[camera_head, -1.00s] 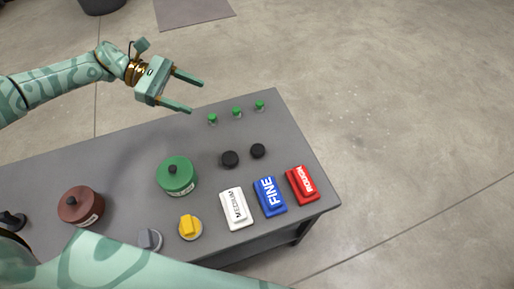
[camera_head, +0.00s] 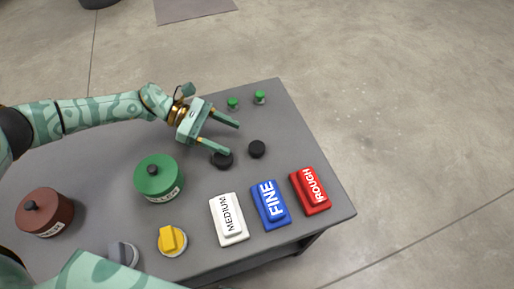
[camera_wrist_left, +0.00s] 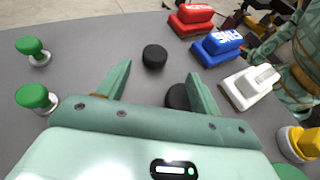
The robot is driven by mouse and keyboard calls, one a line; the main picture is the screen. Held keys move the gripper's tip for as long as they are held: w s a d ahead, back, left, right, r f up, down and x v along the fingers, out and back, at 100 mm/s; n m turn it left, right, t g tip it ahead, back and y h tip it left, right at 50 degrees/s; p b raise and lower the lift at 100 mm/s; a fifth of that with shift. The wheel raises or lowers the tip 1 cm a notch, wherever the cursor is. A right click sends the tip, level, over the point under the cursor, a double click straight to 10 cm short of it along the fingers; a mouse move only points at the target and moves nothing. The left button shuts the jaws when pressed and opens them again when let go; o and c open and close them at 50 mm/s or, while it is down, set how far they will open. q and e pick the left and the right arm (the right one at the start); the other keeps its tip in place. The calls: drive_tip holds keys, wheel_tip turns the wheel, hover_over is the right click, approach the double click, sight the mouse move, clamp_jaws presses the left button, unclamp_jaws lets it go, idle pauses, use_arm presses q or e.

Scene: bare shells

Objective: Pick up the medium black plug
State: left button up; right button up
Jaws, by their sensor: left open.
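Two round black plugs stand on the grey table. The left black plug (camera_head: 222,160) looks slightly larger than the right black plug (camera_head: 257,149); I cannot tell for sure which is the medium one. My left gripper (camera_head: 233,138) is open and empty above the table, one finger partly over the left plug. In the left wrist view the right plug (camera_wrist_left: 154,57) sits just beyond and between the fingertips. The left plug (camera_wrist_left: 177,98) is partly hidden behind the right-hand finger. My right gripper is out of view.
The grey table (camera_head: 300,130) carries small green plugs (camera_head: 260,97) at the back, a green round container (camera_head: 158,178), a brown one (camera_head: 44,212), a yellow-knobbed piece (camera_head: 172,241), and white (camera_head: 228,219), blue (camera_head: 270,204) and red (camera_head: 310,190) blocks in front.

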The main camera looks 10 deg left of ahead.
sight(257, 146)
use_arm(q)
drive_tip(key=x, duration=0.4)
drive_tip(key=b+x, duration=0.1)
drive_tip(key=x, duration=0.1)
drive_tip(key=shift+w+f, duration=0.2)
drive_tip(key=shift+w, duration=0.2)
drive_tip(key=shift+d, duration=0.2)
drive_tip(key=c, duration=1)
drive_tip(key=shift+c, duration=0.4)
drive_tip(key=shift+r, duration=0.1)
